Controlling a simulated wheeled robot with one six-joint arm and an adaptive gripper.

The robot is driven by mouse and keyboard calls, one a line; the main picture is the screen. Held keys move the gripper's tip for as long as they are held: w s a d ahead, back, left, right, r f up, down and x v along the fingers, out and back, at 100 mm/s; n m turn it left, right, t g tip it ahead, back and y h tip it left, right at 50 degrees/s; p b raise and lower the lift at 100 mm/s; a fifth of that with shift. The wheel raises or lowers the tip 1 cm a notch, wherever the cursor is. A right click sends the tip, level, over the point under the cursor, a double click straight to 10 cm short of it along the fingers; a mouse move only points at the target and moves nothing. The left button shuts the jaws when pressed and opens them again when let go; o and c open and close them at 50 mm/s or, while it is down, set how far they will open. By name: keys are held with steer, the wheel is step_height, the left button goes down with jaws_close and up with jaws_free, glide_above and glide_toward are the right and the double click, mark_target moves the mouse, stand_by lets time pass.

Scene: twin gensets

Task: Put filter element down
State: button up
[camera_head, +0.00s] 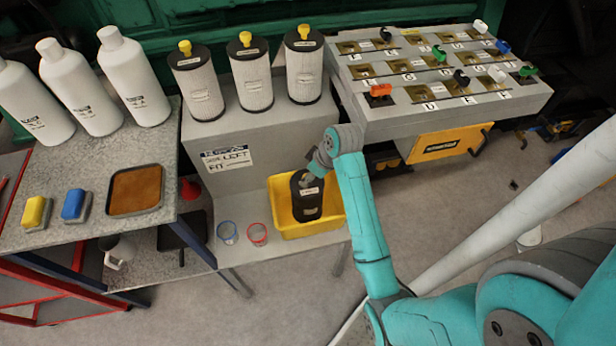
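A dark cylindrical filter element (306,205) with a small label stands in, or is held just over, the yellow tray (331,222) on the low shelf. I cannot tell whether its base rests on the tray floor. My gripper (310,183) is at the top of this element, reaching down from the upper right. Its fingers are small and partly hidden, so I cannot tell if they are closed on it. Three white pleated filter elements (197,87) (252,78) (304,70) with black caps and yellow knobs stand on the grey bench above.
The grey bench (215,135) with a "LEFT" label rises behind the tray. A blue ring-like cup (228,232) and a red one (257,234) are left of the tray. White bottles (135,85) stand at left. A valve panel (445,110) is at right.

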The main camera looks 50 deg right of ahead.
steer(key=v, duration=0.9)
steer(key=shift+r, duration=0.3)
steer(key=s+a+f+m+t+h, duration=0.1)
steer(key=s+a+f+t, duration=0.1)
steer(key=s+a+f, duration=0.45)
steer(key=s+a+f+m+t+h, duration=0.15)
steer(key=s+a+f, duration=0.25)
steer(key=a, duration=0.5)
steer(key=s+a+r+t+y, duration=0.1)
steer(key=s+a+r+t, duration=0.2)
steer(key=s+r, duration=0.4)
steer(key=s+a+r+t, duration=0.3)
steer(key=s+r, duration=0.4)
steer(key=s, duration=0.4)
steer(key=shift+a+r+t+y, duration=0.2)
steer(key=shift+a+t+y, duration=0.15)
steer(key=shift+a, duration=0.1)
steer(key=shift+s, duration=0.15)
